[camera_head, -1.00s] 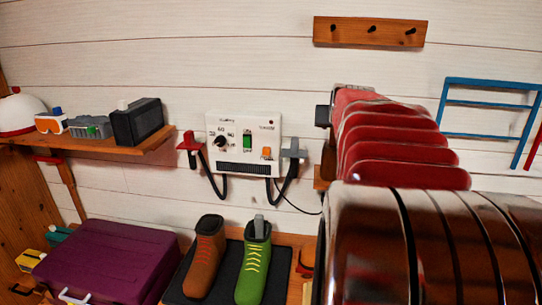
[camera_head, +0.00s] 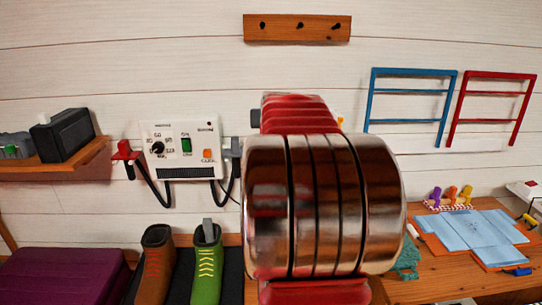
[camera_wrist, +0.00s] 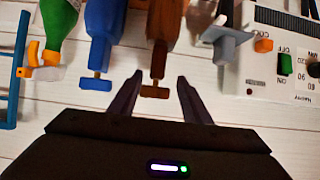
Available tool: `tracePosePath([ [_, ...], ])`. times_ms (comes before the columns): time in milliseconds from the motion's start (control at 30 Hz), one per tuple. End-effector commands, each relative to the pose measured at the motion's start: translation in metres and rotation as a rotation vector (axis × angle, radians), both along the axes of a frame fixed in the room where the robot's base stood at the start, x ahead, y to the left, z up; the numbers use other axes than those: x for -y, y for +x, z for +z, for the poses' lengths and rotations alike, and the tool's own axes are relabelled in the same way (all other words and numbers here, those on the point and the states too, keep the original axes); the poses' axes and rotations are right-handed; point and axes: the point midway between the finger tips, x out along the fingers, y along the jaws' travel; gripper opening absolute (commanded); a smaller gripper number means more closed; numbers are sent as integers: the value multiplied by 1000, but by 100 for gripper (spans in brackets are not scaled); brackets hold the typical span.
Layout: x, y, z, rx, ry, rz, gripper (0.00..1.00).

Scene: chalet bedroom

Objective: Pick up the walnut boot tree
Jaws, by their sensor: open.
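My gripper is open, and I see no finger closed on the wood. In the head view, my own arm fills the middle and hides my gripper and the walnut boot tree.
The white control box (camera_head: 182,148) with hooks is on the wall, and its panel also shows in the wrist view (camera_wrist: 285,55). A brown boot (camera_head: 156,268) and green boot (camera_head: 207,265) stand below. A green bottle (camera_wrist: 57,30) is left of the blue boot tree. A workbench (camera_head: 440,275) is at right.

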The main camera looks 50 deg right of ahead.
Motion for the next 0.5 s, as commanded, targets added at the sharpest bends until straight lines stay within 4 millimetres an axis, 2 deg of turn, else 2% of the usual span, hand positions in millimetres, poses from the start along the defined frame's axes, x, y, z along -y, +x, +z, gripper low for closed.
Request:
tracePosePath([
  [500, 6, 5, -5, -1, 1, 0, 44],
])
